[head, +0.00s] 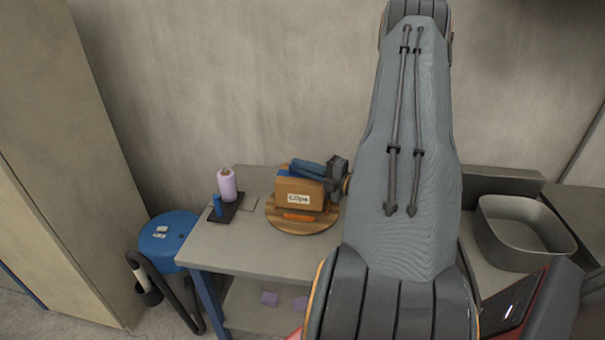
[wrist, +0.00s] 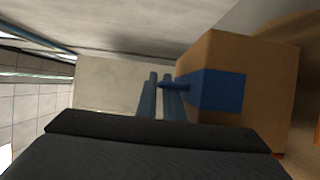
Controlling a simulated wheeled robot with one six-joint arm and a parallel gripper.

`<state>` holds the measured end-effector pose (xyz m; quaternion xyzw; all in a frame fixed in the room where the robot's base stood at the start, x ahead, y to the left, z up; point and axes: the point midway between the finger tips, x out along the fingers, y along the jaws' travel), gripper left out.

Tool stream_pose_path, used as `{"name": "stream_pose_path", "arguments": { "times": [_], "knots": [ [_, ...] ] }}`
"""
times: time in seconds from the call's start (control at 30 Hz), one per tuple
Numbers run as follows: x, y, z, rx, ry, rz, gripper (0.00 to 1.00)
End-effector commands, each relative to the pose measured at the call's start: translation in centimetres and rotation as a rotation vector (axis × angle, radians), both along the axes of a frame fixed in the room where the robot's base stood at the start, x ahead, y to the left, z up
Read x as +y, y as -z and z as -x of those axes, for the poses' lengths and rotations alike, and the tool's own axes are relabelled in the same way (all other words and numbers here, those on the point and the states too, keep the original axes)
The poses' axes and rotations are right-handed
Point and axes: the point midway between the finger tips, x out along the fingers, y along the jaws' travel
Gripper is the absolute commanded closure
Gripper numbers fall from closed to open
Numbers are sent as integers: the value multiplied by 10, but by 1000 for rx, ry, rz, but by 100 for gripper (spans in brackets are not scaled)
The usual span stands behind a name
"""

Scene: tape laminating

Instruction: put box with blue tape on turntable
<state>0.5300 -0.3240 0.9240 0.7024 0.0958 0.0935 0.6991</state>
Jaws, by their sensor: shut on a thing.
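The cardboard box (head: 290,190) with a white label is at the wooden turntable (head: 275,217) on the table in the head view. A little blue shows near its top left. In the wrist view the box (wrist: 275,85) is at the right, with a blue tape strip (wrist: 217,92) wrapped over its corner. My gripper (head: 308,172) is shut on the box at its upper back side; its fingers (wrist: 162,92) show beside the tape in the wrist view. The contact is partly hidden. I cannot tell whether the box's underside touches the turntable.
A dark tray (head: 228,210) with a lilac bottle (head: 227,186) and a blue item (head: 217,205) stands left. A grey bin (head: 520,235) is at right. A blue stool (head: 168,240) stands beside the table.

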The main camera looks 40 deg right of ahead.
Motion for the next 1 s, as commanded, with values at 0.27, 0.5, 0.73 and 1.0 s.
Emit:
{"name": "stream_pose_path", "arguments": {
  "times": [0.27, 0.5, 0.73, 1.0],
  "knots": [
    [-1, 25, 0, -2, 1, -1, 100],
    [-1, 26, 0, -2, 1, -1, 100],
    [0, 30, 0, 0, 1, -1, 82],
    [0, 29, 1, 1, 1, -1, 74]
  ]
}}
